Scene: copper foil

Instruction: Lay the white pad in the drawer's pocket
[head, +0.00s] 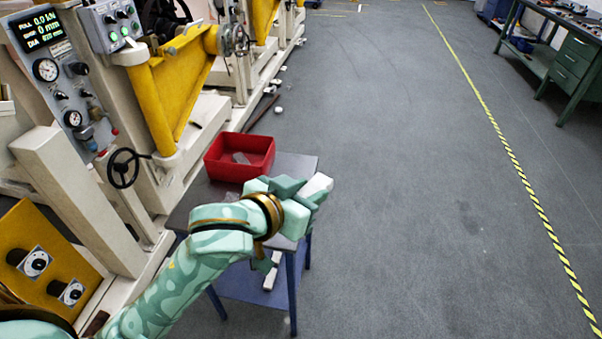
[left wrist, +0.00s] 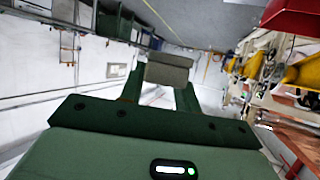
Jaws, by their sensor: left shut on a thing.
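My left gripper (head: 303,191) reaches over the front right of a small table in the head view. It is shut on the white pad (head: 319,183), a small pale block sticking out past the fingers, held in the air above the table's right edge. In the left wrist view the pad (left wrist: 168,72) looks greyish and sits between the tips of the two dark green fingers. A green bench with drawers (head: 573,62) stands far off at the upper right; I cannot make out a pocket in any drawer. My right gripper is not in view.
A red bin (head: 240,156) with a clear piece inside stands on the small grey-topped table (head: 300,166) with blue legs. Cream and yellow machinery (head: 175,100) lines the left. Open grey floor (head: 420,190) lies right, crossed by a yellow-black tape line (head: 516,160).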

